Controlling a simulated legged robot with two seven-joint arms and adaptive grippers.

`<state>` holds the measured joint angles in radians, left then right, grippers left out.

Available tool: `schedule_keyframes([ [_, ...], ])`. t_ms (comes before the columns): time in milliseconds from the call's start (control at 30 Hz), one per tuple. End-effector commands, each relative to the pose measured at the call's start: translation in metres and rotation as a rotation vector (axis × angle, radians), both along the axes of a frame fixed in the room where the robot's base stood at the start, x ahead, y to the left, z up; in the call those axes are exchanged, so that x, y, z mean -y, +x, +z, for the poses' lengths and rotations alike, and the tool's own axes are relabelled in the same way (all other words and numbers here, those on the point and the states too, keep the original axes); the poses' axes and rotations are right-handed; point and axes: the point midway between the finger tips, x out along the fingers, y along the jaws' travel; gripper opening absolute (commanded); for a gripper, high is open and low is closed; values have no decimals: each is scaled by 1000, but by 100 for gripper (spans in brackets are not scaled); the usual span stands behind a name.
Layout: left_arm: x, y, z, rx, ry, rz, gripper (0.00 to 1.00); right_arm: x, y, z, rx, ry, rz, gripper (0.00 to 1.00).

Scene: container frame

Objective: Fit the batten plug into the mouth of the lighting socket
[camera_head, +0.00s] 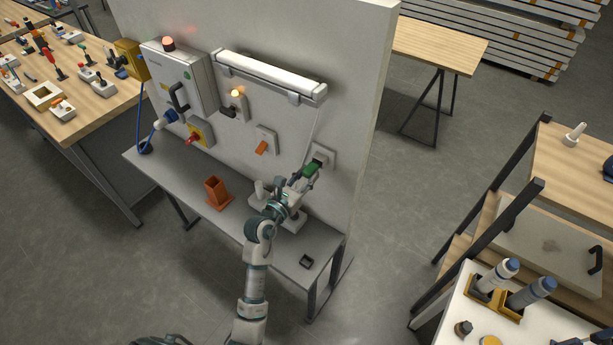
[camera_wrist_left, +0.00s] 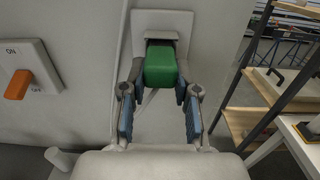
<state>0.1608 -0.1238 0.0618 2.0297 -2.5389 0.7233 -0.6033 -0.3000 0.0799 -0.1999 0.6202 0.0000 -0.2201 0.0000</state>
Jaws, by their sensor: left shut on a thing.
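The batten plug (camera_head: 311,169) is a green block. My left gripper (camera_head: 303,178) is shut on it, and in the left wrist view the plug (camera_wrist_left: 160,67) sits between the two fingertips (camera_wrist_left: 159,88). The lighting socket (camera_head: 323,155) is a pale grey plate with a hooded mouth on the white wall; it also shows in the left wrist view (camera_wrist_left: 177,20). The plug is right in front of the mouth, under the hood. The plug hides the mouth, so I cannot tell how far in it is. My right gripper is not in view.
A switch with an orange lever (camera_head: 261,147) is left of the socket. The white batten light (camera_head: 270,75) hangs above, with a thin cable running down toward the socket. A grey shelf (camera_head: 160,173) below carries an orange holder (camera_head: 216,192) and a small dark tray (camera_head: 306,261).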

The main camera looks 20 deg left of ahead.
Motion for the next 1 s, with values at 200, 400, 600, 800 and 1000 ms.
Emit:
schedule_keyframes([
  [200,1,3,0,0,0,0,0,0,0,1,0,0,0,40],
  [400,2,5,0,0,0,0,0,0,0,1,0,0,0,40],
  [600,3,8,0,1,0,0,0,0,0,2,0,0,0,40],
  [800,4,10,0,0,0,0,0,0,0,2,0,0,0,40],
  [1000,4,11,1,2,-1,0,0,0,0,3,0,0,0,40],
])
